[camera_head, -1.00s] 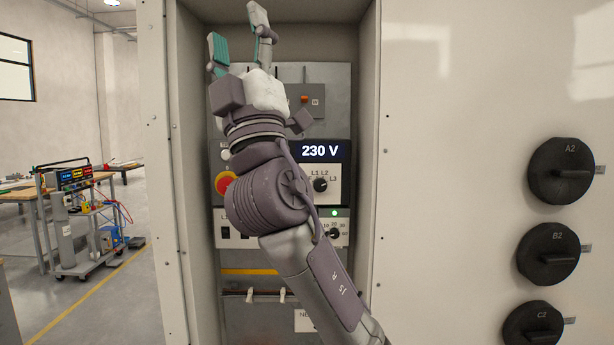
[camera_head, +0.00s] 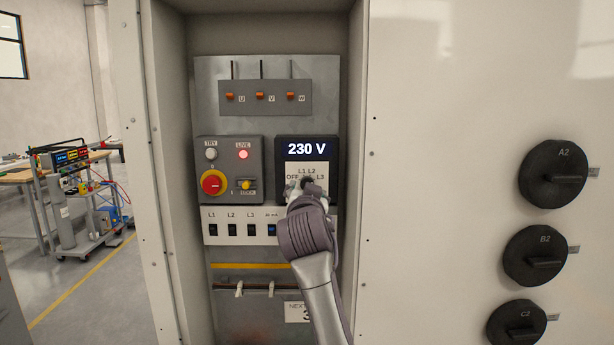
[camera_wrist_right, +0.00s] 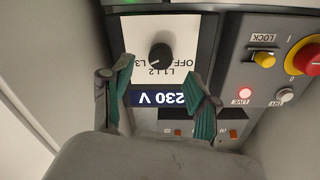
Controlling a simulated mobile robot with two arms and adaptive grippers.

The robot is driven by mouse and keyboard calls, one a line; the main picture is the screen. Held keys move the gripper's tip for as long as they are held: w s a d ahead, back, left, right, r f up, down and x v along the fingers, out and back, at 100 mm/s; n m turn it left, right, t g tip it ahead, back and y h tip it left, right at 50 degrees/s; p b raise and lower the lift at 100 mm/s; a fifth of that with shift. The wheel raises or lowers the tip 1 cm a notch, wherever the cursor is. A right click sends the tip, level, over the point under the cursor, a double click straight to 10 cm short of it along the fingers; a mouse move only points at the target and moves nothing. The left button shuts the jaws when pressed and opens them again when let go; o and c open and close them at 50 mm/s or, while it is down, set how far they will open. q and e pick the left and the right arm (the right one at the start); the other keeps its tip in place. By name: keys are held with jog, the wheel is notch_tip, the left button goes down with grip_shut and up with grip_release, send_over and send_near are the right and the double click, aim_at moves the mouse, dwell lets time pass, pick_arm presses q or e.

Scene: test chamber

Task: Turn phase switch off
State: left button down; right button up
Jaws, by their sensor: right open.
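The phase switch is a small black rotary knob (camera_wrist_right: 161,56) on a white plate marked OFF, L1, L2 and L3. In the head view, the knob (camera_head: 307,181) is mostly hidden behind my right gripper (camera_head: 306,191). A display (camera_head: 307,149) above it reads 230 V. In the wrist view, which is upside down, my right gripper (camera_wrist_right: 159,72) is open, with teal-padded fingers on either side of the knob. I cannot tell whether they touch it, nor which mark the knob points to. My left gripper is not in view.
Left of the switch are a red-yellow rotary switch (camera_head: 213,183), a yellow lock knob (camera_head: 246,184) and a lit red LIVE lamp (camera_head: 243,154). Below is a row of black rocker switches (camera_head: 232,230). Cabinet side walls (camera_head: 355,120) enclose the panel. Large black dials (camera_head: 552,174) are at right.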

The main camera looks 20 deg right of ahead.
jog(key=shift+p+x, duration=1)
jog(key=shift+x, duration=1.7)
jog(key=shift+c, duration=0.4)
jog(key=shift+a, duration=0.1)
grip_shut()
